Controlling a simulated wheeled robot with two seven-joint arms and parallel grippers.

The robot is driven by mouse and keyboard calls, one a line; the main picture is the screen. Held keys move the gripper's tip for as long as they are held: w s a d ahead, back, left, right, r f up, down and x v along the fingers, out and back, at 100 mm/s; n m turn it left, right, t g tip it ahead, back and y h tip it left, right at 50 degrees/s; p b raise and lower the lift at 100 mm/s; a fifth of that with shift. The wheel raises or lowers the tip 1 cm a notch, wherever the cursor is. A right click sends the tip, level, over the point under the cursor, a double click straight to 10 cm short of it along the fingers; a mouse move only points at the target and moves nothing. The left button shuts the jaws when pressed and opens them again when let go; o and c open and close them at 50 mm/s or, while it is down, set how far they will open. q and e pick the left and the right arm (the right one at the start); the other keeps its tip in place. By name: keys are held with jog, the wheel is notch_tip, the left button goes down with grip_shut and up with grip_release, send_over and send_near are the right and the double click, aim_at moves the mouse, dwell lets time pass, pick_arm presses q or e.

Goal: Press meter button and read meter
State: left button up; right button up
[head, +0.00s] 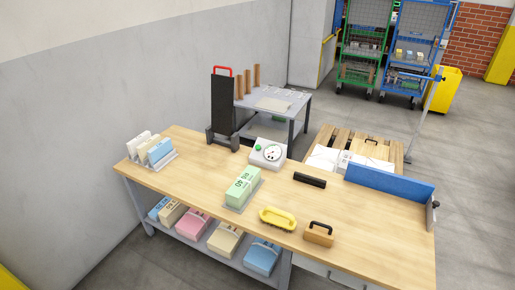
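The meter (268,153) is a small white box on the wooden workbench (205,165), near its back edge. It has a round white dial (273,153) on its right part and a green button (259,147) on its left part. The dial's reading is too small to tell. Neither of my grippers shows in the head view.
A black upright stand (223,110) with a red handle is left of the meter. A blue panel (390,184) edges the right.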

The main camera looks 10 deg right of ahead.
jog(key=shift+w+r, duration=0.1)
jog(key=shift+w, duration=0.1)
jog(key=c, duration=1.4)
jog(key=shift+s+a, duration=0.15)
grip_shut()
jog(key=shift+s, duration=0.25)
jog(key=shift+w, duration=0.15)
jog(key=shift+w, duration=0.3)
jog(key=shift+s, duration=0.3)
